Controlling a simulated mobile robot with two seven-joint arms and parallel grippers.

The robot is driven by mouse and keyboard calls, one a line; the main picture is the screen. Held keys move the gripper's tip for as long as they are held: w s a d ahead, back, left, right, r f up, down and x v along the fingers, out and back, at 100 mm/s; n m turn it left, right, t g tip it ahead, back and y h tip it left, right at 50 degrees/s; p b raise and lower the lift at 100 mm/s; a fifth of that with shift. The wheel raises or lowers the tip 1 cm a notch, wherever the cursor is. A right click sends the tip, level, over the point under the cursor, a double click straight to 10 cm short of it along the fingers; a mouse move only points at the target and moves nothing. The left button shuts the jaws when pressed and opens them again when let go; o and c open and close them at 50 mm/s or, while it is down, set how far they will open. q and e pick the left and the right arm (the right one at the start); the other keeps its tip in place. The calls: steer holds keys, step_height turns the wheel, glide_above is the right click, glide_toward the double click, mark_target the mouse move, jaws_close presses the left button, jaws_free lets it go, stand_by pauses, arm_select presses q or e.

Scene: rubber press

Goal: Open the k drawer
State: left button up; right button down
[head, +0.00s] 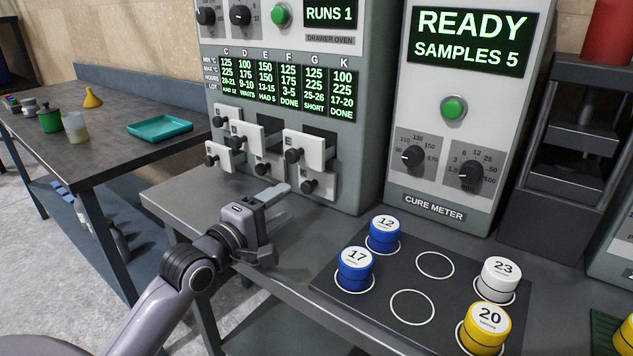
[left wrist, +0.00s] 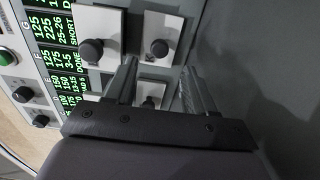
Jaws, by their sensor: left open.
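The oven has two rows of white drawer fronts with dark knobs. From the panel's column order, the K drawer (head: 319,184) appears to be the lower right one; its letter is too small to read surely. Its knob (head: 308,186) faces me. In the left wrist view, which is turned sideways, that drawer (left wrist: 168,27) and its knob (left wrist: 160,48) show just beyond the gap between my fingertips. My left gripper (head: 278,220) is open and empty in front of the lower drawers, apart from the knob; its fingers show in the left wrist view (left wrist: 160,72).
The upper right drawer (head: 318,150) sits just above and stands out from a dark opening. A lower middle drawer (head: 275,163) is close by. Right of the oven stands the cure meter (head: 432,185). A dark sample mat (head: 440,310) with coloured pucks lies in front of it.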

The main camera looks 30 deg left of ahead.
mark_target(305, 189)
arm_select(q)
steer(key=shift+w+d, duration=0.15)
steer(key=shift+w, duration=1.6)
steer(key=shift+w+d, duration=0.1)
steer(key=shift+w, duration=1.65)
jaws_close()
